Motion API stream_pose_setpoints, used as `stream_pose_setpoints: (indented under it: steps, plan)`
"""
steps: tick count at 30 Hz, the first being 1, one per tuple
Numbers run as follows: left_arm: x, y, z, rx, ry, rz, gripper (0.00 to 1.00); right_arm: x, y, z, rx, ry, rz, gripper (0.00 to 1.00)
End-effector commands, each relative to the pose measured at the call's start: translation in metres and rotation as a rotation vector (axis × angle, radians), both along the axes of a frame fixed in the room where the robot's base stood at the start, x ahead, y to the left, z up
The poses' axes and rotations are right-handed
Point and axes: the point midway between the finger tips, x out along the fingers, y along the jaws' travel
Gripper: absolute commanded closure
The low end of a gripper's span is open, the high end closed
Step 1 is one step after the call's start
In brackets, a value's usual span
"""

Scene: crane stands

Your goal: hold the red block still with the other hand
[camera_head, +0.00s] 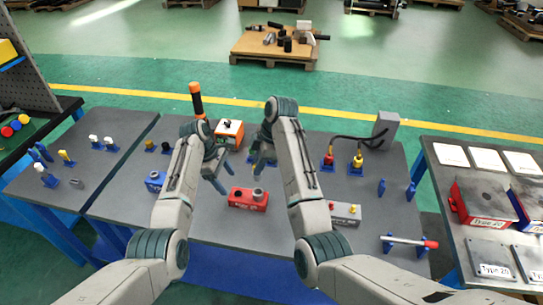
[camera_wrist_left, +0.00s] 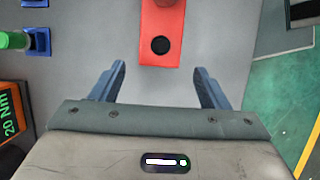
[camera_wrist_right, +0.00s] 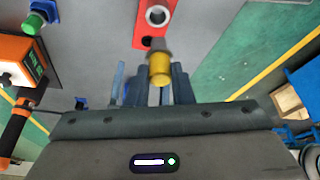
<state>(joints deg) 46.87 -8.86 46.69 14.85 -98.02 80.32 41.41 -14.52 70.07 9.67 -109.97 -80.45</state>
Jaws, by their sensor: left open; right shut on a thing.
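The red block (camera_head: 247,201) lies on the grey table, with a grey round fitting on its top. The left wrist view shows its end with a dark round hole (camera_wrist_left: 174,53). My left gripper (camera_head: 224,184) is open at the block's left; in its wrist view the spread fingers (camera_wrist_left: 161,84) are short of the block, with nothing between them. My right gripper (camera_head: 263,165) is behind the block. In its wrist view it is shut on a yellow piece with a grey tip (camera_wrist_right: 160,70); the tip overlaps the red block's near end (camera_wrist_right: 142,28). Contact cannot be told.
An orange device (camera_head: 230,131) stands behind the grippers. Red and yellow connectors with black cables (camera_head: 357,163) stand farther right. Bare table lies around the red block.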

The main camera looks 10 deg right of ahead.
Motion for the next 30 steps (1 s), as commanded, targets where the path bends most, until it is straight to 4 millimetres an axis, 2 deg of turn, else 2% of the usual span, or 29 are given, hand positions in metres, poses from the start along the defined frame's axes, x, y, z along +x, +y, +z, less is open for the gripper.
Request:
stream_pose_setpoints:
  steps: [15, 21, 30]
  plan:
    - [-0.008, -0.024, -0.063, -0.002, 0.001, -0.002, 0.31, 0.0, 0.0, 0.0, 0.0, -0.001, 0.0, 1.0]
    - [-0.009, -0.028, -0.073, -0.002, -0.002, 0.0, 0.31, 0.0, 0.0, 0.0, 0.0, -0.001, 0.0, 1.0]
    - [-0.009, -0.028, -0.075, -0.002, -0.002, -0.001, 0.31, 0.0, 0.0, 0.0, 0.0, -0.001, 0.0, 1.0]
